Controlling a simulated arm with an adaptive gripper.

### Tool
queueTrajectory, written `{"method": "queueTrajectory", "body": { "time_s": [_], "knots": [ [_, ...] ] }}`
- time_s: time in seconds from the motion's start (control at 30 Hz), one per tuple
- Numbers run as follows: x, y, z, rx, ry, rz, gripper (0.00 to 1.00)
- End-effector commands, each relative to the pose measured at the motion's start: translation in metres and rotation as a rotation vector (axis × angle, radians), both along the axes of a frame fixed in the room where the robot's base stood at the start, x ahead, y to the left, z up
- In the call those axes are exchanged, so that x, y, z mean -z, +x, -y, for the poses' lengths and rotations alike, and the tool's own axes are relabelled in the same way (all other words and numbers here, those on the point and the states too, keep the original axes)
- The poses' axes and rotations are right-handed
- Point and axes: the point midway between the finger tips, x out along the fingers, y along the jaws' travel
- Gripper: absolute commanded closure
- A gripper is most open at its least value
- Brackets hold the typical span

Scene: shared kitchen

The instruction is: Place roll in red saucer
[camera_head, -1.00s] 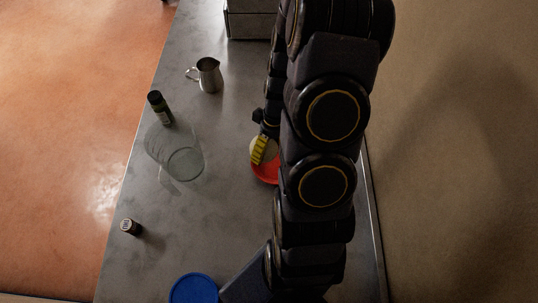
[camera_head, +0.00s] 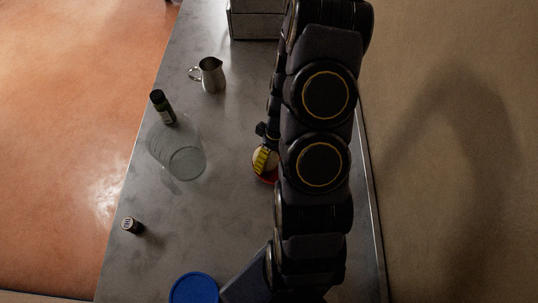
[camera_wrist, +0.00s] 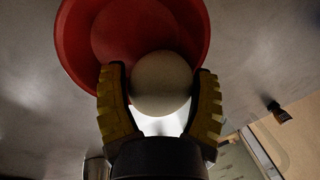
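The roll (camera_wrist: 162,83) is round and pale, and sits between the two yellow-padded fingers of my gripper (camera_wrist: 161,100) in the wrist view. The fingers press it from both sides. The red saucer (camera_wrist: 77,48) is round with a raised rim and lies beyond the roll, which overlaps its near edge in that view. In the head view the roll (camera_head: 260,158) and my gripper (camera_head: 266,160) are over the red saucer (camera_head: 264,179). My arm hides most of the saucer there. I cannot tell whether the roll touches the saucer.
A glass container (camera_head: 181,158), a dark green bottle (camera_head: 163,108), a metal pitcher (camera_head: 211,76) and a small dark jar (camera_head: 132,225) stand on the grey counter (camera_head: 215,220) to the left. A blue round dish (camera_head: 194,289) is at the near edge. A metal box (camera_head: 254,22) stands at the far end.

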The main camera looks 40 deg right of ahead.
Motion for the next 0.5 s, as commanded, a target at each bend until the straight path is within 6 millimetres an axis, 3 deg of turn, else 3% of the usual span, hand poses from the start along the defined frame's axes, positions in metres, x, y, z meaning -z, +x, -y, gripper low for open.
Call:
{"method": "queueTrajectory", "body": {
  "time_s": [0.03,0.07,0.5],
  "knots": [
    [-0.0002,0.0000,-0.0001,0.000,0.000,0.000,0.14],
    [-0.0003,0.0000,0.0000,0.000,0.000,0.000,0.07],
    [-0.0064,-0.0002,-0.0001,-0.001,0.000,-0.001,0.07]
  ]
}}
